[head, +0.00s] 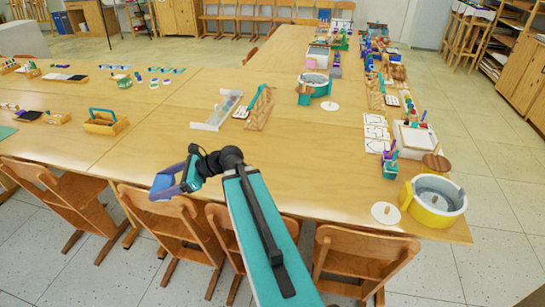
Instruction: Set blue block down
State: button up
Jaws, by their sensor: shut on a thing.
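My gripper (190,182) is shut on the blue block (163,185), a blue-violet piece at the end of my arm. In the head view the block overlaps the front edge of the long wooden table (165,137). I cannot tell its height above the table or whether it touches the top. Part of the block is hidden behind the gripper.
A yellow pot (433,200) and a white disc (385,213) sit at right. Wooden chairs (165,220) line the front edge. The tabletop between is bare.

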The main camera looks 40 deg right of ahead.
jog(key=s+d+f+m+t+h+b, duration=0.1)
jog(key=s+d, duration=0.3)
jog(key=d, duration=0.8)
jog(key=s+d+f+m+t+h+b, duration=0.1)
jog(key=s+d+f+m+h+b, duration=0.2)
jog(key=d, duration=0.9)
jog(key=s+d+f+m+t+h+b, duration=0.2)
jog(key=s+d, duration=0.4)
jog(key=d, duration=0.6)
jog(key=shift+s+d+f, duration=0.1)
jog(key=shift+s+f, duration=0.1)
jog(key=shift+f, duration=0.15)
jog(key=shift+m+h, duration=0.9)
jog(key=s+d, duration=0.2)
jog(key=s+d+f+b, duration=0.1)
jog(key=s+d, duration=0.1)
jog(key=d, duration=0.1)
jog(key=s+d+b, duration=0.1)
jog(key=s+d, duration=0.1)
jog(key=s, duration=0.1)
jog(key=shift+d+f, duration=0.25)
jog(key=shift+s+d, duration=0.35)
jog(key=shift+s, duration=0.05)
